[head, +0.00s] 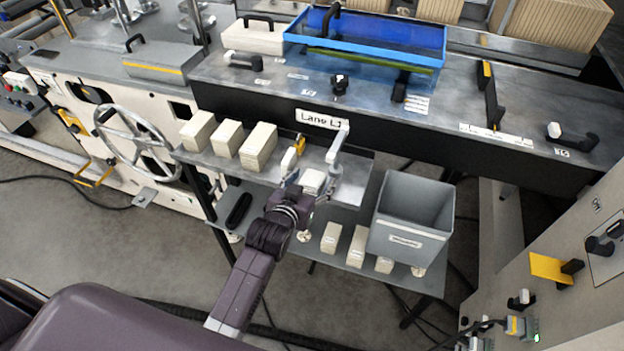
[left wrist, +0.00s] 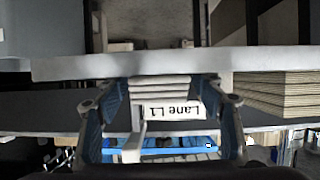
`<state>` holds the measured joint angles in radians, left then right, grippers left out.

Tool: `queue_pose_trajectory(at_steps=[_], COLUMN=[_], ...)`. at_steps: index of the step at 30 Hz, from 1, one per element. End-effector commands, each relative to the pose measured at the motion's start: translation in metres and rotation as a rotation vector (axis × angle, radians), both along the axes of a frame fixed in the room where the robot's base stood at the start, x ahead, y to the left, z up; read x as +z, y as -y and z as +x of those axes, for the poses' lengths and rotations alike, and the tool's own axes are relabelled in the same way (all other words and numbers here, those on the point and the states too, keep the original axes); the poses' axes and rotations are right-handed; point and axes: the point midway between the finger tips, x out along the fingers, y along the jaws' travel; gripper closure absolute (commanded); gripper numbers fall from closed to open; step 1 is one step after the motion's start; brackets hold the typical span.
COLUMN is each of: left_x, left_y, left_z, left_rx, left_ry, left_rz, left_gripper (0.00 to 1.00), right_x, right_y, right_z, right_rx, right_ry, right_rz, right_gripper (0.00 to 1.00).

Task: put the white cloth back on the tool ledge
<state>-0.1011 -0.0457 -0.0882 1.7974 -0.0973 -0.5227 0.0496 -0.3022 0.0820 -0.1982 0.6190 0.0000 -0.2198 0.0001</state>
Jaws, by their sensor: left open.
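The white cloth (head: 313,181) is a small folded stack on the grey ledge (head: 352,186) below the "Lane L1" sign, near the front edge. My left gripper (head: 308,183) is open at that edge, with its fingers on either side of the cloth. In the left wrist view, which looks upside down, the cloth's folded layers (left wrist: 160,82) show between the two blue fingertips (left wrist: 166,90). The ledge's pale edge (left wrist: 60,68) runs across that view. I cannot tell whether the fingers touch the cloth. My right gripper is not in view.
Cream block stacks (head: 228,138) stand on the ledge to the left. A small yellow-topped item (head: 300,143) and an upright grey-white bracket (head: 336,148) are close behind the gripper. A grey bin (head: 412,215) stands to the right on the lower shelf (head: 330,268).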

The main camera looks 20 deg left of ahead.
Motion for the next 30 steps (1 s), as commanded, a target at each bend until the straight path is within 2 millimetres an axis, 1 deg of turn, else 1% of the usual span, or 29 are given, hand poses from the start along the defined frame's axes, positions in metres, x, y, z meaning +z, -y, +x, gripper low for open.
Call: queue_pose_trajectory(at_steps=[6, 7, 18, 19, 26, 30], left_x=[-0.0004, -0.0004, -0.0002, -0.0002, 0.0007, 0.0075], left_y=[-0.0001, -0.0001, -0.0001, -0.0001, -0.0001, -0.0001], left_z=[0.0007, 0.0007, 0.0006, 0.0006, 0.0006, 0.0012], left_rx=[0.0, 0.0, 0.0, 0.0, 0.0, 0.0], left_ry=[0.0, 0.0, 0.0, 0.0, 0.0, 0.003], left_rz=[0.0, 0.0, 0.0, 0.0, 0.0, 0.0], left_gripper=[0.38, 0.4, 0.81, 0.83, 0.83, 0.83], right_x=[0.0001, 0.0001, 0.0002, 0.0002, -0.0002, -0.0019], right_y=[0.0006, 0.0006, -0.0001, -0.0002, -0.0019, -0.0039], right_z=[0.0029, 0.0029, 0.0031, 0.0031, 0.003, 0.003], right_rx=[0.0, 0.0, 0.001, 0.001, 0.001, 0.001], right_ry=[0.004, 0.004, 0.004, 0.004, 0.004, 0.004], right_rz=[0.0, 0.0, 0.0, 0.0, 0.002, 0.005], right_gripper=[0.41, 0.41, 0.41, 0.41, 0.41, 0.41])
